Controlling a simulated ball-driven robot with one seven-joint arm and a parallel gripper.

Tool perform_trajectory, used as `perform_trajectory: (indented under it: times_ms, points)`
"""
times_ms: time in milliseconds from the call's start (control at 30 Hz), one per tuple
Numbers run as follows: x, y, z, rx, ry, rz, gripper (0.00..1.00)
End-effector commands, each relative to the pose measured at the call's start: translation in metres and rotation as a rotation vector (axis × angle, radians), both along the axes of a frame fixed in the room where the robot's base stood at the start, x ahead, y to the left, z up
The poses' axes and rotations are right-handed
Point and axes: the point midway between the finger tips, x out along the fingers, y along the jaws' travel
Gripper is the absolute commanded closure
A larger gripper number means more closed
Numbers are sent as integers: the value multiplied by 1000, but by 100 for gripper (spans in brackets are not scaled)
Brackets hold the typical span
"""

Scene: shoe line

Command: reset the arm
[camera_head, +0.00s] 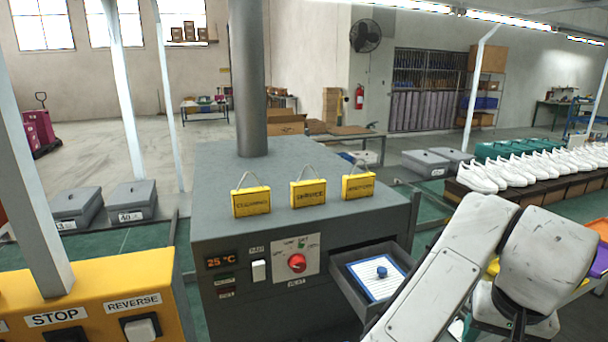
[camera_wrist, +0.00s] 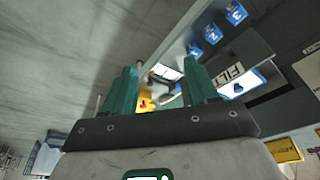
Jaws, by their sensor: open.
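My white arm (camera_head: 450,265) reaches across the lower right of the head view, bent at a joint, in front of the right side of the grey machine. The gripper end is not visible there. In the wrist view, my gripper (camera_wrist: 163,75) shows two teal fingers spread apart, with nothing held between them. Beyond the fingers are a small yellow thing (camera_wrist: 146,104) and some dark and white parts that are too small to make out.
The grey oven (camera_head: 225,175) carries three yellow tags, a red knob (camera_head: 297,262) and a 25 °C display. Its drawer (camera_head: 347,293) stands open beside my arm, holding a blue-and-white filter (camera_head: 378,279). White shoes (camera_head: 485,178) line a bench at right. A yellow control box (camera_head: 90,308) stands at left.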

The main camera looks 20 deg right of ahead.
Motion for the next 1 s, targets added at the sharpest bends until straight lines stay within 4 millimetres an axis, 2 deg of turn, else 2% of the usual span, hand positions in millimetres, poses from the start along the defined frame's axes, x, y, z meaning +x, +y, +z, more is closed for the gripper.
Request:
perform_trajectory:
  times_ms: [467,667,867,1000]
  points:
    - [-3,-29,-8,-148,-15,19,42]
    - [-3,-45,-17,-245,-20,57,42]
    - [-7,-56,-43,-359,-9,155,42]
    - [-13,-53,-74,-398,7,257,42]
